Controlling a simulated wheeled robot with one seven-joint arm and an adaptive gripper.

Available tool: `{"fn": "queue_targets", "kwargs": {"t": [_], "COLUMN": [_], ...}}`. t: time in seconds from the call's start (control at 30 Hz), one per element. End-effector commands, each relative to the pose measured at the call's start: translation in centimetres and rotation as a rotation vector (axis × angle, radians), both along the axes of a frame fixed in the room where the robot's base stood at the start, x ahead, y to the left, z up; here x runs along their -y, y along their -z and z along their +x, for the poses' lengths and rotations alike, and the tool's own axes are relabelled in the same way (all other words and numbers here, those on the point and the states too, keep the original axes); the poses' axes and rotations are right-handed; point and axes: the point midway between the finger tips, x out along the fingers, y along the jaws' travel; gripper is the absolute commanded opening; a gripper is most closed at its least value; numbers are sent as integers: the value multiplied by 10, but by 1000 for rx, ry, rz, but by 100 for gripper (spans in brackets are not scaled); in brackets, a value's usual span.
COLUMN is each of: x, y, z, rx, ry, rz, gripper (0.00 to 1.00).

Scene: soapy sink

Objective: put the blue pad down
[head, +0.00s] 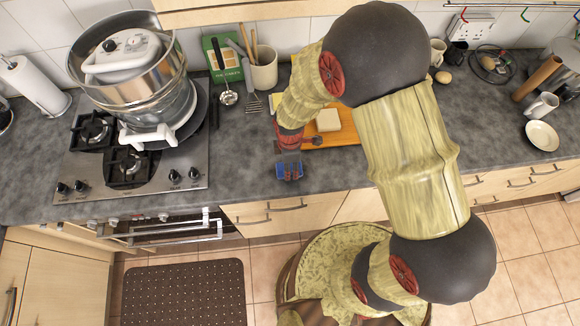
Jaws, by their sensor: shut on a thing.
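An orange board (345,133) with a pale block (328,120) lies just behind. A gas hob (190,155) bearing stacked pots stands left. A ladle (229,97) and a utensil pot (264,70) are behind. A white bowl (542,136) is far right. Worktop around the pad is clear.

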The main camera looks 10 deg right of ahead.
Motion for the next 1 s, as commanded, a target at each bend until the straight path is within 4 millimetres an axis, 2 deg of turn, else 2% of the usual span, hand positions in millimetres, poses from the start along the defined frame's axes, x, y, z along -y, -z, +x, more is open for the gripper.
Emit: {"fn": "queue_targets", "kwargs": {"t": [0.1,0.27,0.3,0.6,1.0], "x": [0,0,0,0,0], "y": [13,14,14,13,8], "z": [-1,0,0,0,0], "rx": [-1,1,0,0,1], "ry": [0,0,0,0,0], "rz": [0,0,0,0,0], "gripper": [14,14,45,62,63]}}
